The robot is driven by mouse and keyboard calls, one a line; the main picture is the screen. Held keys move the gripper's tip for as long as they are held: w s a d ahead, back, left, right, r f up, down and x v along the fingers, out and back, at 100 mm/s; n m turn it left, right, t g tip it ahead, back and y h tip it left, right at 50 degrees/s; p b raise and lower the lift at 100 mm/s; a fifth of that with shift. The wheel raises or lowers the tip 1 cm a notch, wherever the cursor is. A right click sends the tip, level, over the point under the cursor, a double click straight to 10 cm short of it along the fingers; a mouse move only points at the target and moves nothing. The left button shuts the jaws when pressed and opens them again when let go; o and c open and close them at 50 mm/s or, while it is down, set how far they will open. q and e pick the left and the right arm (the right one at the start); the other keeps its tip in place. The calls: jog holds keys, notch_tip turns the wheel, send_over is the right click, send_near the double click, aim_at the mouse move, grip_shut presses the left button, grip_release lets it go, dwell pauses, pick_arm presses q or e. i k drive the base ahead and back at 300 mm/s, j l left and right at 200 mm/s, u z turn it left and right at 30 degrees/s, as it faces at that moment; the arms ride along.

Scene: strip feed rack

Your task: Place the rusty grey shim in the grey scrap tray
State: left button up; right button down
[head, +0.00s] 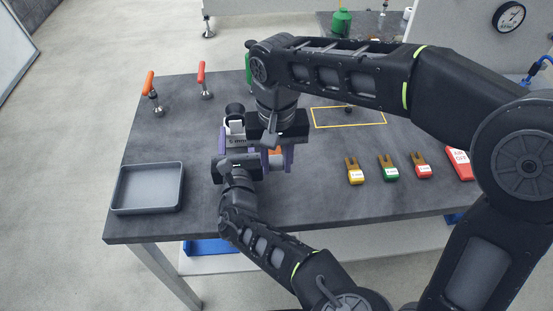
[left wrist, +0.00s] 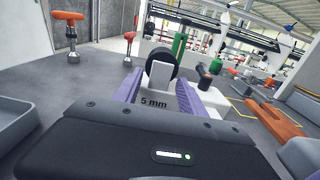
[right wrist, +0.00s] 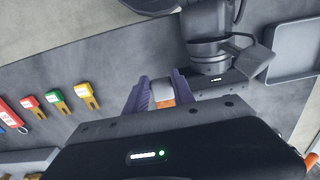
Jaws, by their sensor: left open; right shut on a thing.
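The grey scrap tray (head: 121,207) lies empty at the table's left end. My left gripper (head: 241,150) is open, its purple fingers on either side of a pale block marked "5 mm" (left wrist: 154,102); I cannot tell if they touch it. My right gripper (head: 277,156) is close beside it on the right, shut on an orange part (head: 274,151). That orange part also shows between its purple fingers in the right wrist view (right wrist: 161,91). I cannot make out the rusty grey shim for sure; the grippers and arms hide much of this spot.
A black roller (left wrist: 161,65) stands behind the block. Orange (head: 148,82) and red (head: 201,72) handled clamps stand at the back left. Yellow (head: 354,171), green (head: 388,168) and red (head: 421,166) tags lie to the right.

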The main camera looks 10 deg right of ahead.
aim_at(151, 190)
jog(key=k, duration=1)
